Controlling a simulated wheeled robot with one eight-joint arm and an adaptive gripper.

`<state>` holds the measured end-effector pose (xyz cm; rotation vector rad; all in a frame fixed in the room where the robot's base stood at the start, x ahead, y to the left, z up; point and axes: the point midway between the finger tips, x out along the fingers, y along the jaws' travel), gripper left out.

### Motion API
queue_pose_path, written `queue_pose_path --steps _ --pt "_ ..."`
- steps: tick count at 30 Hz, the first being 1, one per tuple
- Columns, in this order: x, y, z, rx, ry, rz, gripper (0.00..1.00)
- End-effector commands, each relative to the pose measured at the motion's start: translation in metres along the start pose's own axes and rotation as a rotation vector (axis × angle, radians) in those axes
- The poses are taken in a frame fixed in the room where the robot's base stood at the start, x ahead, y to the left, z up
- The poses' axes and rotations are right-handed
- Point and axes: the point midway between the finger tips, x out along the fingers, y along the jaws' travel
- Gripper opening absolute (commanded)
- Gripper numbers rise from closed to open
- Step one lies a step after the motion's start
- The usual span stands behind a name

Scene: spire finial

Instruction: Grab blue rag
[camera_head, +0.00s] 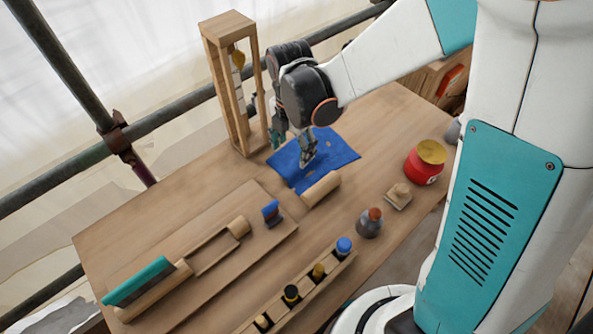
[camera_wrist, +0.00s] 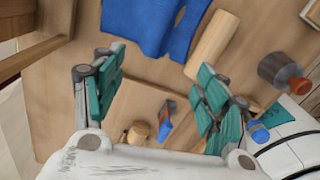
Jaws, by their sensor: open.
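The blue rag (camera_head: 337,147) lies spread on the wooden table in the head view, with a few tan spots on it. In the wrist view the rag (camera_wrist: 150,22) shows at the top, beyond my fingertips. My gripper (camera_head: 292,145) is over the rag's left part in the head view. In the wrist view my gripper (camera_wrist: 160,85) has its two teal-padded fingers wide apart, with nothing between them but table and small items below. The head view does not show clearly how high the fingers are above the rag.
A wooden frame (camera_head: 212,60) stands upright close left of my gripper. A wooden cylinder (camera_head: 321,189) lies by the rag's near edge.

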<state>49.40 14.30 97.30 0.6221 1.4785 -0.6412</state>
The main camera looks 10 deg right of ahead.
Motion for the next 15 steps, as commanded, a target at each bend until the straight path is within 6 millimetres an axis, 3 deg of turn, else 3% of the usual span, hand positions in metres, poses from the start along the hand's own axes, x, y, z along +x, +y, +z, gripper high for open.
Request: queue_pose_path --steps 8,15 --pt "0.006 0.0 -0.006 -0.057 0.003 0.013 0.67" --pt "0.029 0.001 -0.006 -0.054 0.003 0.012 0.67"
